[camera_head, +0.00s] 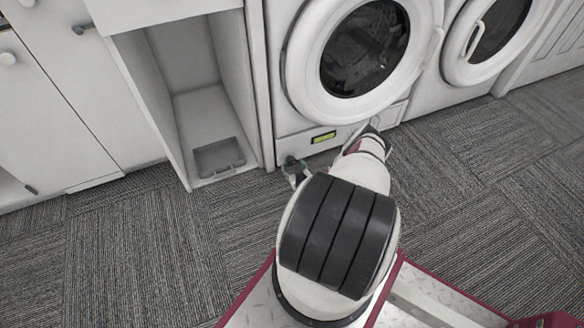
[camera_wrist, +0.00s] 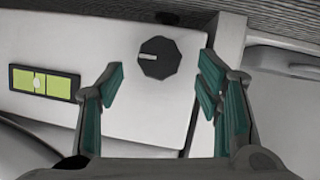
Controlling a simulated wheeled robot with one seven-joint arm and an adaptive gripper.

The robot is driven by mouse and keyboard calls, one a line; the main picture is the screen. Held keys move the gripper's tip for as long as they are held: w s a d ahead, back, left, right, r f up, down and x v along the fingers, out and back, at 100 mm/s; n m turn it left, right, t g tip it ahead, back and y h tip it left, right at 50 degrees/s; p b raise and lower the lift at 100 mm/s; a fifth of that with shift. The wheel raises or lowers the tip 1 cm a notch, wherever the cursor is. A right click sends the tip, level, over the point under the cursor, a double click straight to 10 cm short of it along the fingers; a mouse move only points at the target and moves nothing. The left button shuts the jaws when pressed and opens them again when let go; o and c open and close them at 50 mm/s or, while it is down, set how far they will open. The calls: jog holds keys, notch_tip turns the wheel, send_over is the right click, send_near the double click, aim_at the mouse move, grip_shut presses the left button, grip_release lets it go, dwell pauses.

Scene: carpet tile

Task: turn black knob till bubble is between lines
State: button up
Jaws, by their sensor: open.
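The black knob (camera_wrist: 159,58) is on the white lower panel (camera_wrist: 140,112) of the washer, seen between and ahead of the fingertips in the wrist view. A pale mark on it points to the left in that view. The level vial (camera_wrist: 44,84) is yellow-green in a black frame, with a pale bubble near its middle; whether the bubble is between the lines is too small to tell. The vial also shows in the head view (camera_head: 323,138). My gripper (camera_wrist: 160,80) is open, with its fingers on either side of the knob and apart from it. In the head view my arm partly hides it.
The washer (camera_head: 293,70) has a round door above the panel. A second machine (camera_head: 432,85) stands to its right. An open cabinet bay with a grey tray (camera_head: 219,157) is at the left. Carpet (camera_head: 470,150) is clear at the right.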

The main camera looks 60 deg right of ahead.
aim_at(291, 163)
jog(key=shift+b+x, duration=0.65)
jog(key=shift+x, duration=1)
jog(key=c, duration=1.2)
